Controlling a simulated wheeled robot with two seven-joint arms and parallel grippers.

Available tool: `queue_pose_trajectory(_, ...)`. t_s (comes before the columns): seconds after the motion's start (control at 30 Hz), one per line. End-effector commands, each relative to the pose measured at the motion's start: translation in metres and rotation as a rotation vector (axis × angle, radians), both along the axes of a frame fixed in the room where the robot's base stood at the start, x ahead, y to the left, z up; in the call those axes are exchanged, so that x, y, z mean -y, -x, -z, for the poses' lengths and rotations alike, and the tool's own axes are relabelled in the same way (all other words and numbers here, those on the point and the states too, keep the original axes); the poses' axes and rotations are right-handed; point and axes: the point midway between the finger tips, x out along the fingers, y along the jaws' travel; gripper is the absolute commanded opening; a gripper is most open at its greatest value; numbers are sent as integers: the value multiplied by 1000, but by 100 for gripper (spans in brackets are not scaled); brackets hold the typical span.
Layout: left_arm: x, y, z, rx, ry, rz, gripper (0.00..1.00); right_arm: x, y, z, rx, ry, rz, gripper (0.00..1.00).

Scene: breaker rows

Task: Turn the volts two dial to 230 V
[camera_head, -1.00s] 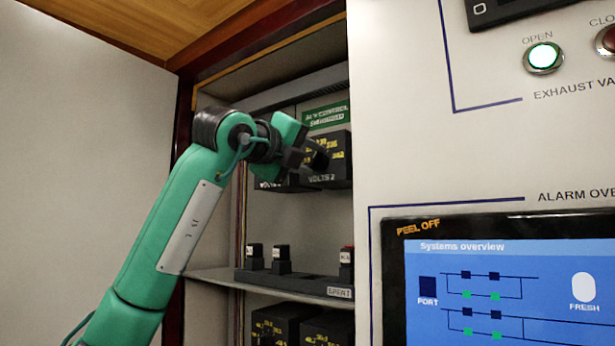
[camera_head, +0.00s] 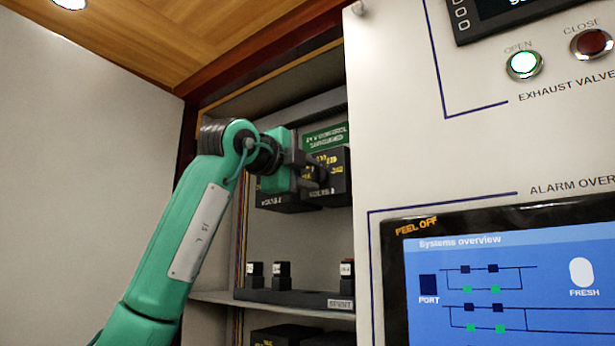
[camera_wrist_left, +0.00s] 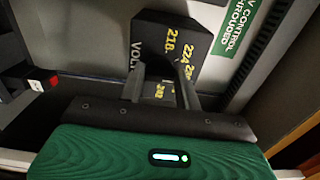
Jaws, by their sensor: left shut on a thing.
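The volts two box (camera_head: 338,189) is black with yellow numbers and hangs on the right of a pair in the open cabinet. In the left wrist view the box (camera_wrist_left: 177,30) shows yellow 218 and 224. My left gripper (camera_head: 316,176) is at its front face, and in the left wrist view its fingers (camera_wrist_left: 165,82) are shut on the volts two dial. The dial is mostly hidden between the fingers, so its pointer cannot be read. My right gripper is in neither view.
The volts one box (camera_head: 285,203) hangs close on the left. A green sign (camera_head: 325,139) is above. Below, a shelf (camera_head: 220,298) carries a dark strip (camera_head: 290,298) with several small switches. A white panel with a screen (camera_head: 500,280) stands on the right.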

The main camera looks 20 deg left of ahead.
Motion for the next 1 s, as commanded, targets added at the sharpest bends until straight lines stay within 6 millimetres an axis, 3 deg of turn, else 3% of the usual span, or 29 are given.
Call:
queue_pose_trajectory(0.4,0,0,0,-2,6,-1,10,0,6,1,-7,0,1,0)
queue_pose_trajectory(0.43,0,0,0,-2,6,-1,37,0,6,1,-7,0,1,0)
queue_pose_trajectory(0.53,0,0,0,-2,6,-1,55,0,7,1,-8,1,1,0)
queue_pose_trajectory(0.83,-1,1,0,-2,5,-1,55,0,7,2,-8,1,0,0)
queue_pose_trajectory(1.0,-8,18,2,1,5,-2,55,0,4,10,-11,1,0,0)
